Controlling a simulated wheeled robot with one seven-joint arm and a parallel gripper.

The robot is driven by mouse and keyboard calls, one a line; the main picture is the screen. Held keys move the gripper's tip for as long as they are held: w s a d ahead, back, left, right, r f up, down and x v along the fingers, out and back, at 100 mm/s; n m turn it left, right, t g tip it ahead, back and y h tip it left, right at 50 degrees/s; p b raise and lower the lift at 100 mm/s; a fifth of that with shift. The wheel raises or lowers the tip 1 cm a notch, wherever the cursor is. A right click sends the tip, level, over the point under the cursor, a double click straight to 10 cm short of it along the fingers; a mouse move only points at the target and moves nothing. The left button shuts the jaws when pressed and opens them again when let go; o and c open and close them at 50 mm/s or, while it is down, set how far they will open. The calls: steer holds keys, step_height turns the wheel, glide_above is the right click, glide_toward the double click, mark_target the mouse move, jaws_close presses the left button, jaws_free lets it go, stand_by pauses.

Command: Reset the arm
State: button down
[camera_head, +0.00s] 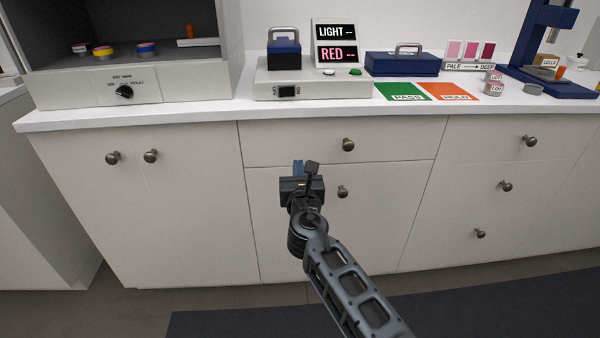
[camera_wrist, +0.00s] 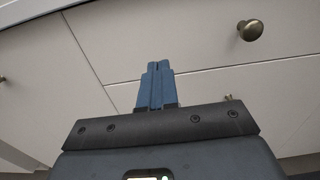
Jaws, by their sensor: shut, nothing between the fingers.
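My gripper (camera_head: 298,168) is at the end of my arm, in front of the white cabinet drawers and below the counter edge in the head view. In the wrist view its two blue fingers (camera_wrist: 157,68) are together, with nothing between them. They point toward the cabinet front (camera_wrist: 190,40). I cannot tell the exact gap between the fingertips and the drawer face.
Brass knobs (camera_head: 348,145) and (camera_head: 342,191) stick out close to my gripper. The counter (camera_head: 200,118) holds a grey device (camera_head: 310,90), green PASS mat (camera_head: 400,91), orange HOLD mat (camera_head: 446,91), blue case (camera_head: 402,65) and jars (camera_head: 494,88). An open cabinet (camera_head: 60,88) stands left. The floor is clear.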

steer(key=s+d+f+m+g+y+p, duration=0.15)
steer(key=s+f+m, duration=0.3)
steer(key=s, duration=0.65)
steer(key=s+d+f+m+g+p, duration=0.1)
steer(key=s+d+f+m, duration=0.15)
steer(key=s+m, duration=0.65)
steer(key=s+d+f+m+g+p, duration=0.15)
steer(key=s+f, duration=0.25)
steer(key=s, duration=1)
steer(key=s+d+r+m+p, duration=0.1)
steer(key=s+d+r+m, duration=0.2)
steer(key=s+m, duration=0.35)
steer(key=s+d+r+m+p, duration=0.15)
steer(key=s+r+m, duration=0.25)
steer(key=s, duration=0.6)
steer(key=s+d+r+m, duration=0.3)
steer(key=s+r+m, duration=0.2)
steer(key=s+r, duration=0.1)
steer(key=s+d+r+m+h+p, duration=0.1)
steer(key=s+d+r+m, duration=0.2)
steer(key=r, duration=0.6)
steer(key=s+m, duration=0.2)
steer(key=s, duration=0.1)
steer(key=shift+d+t, duration=0.4)
steer(key=shift+s+m+h, duration=0.1)
steer(key=shift+m+h, duration=0.15)
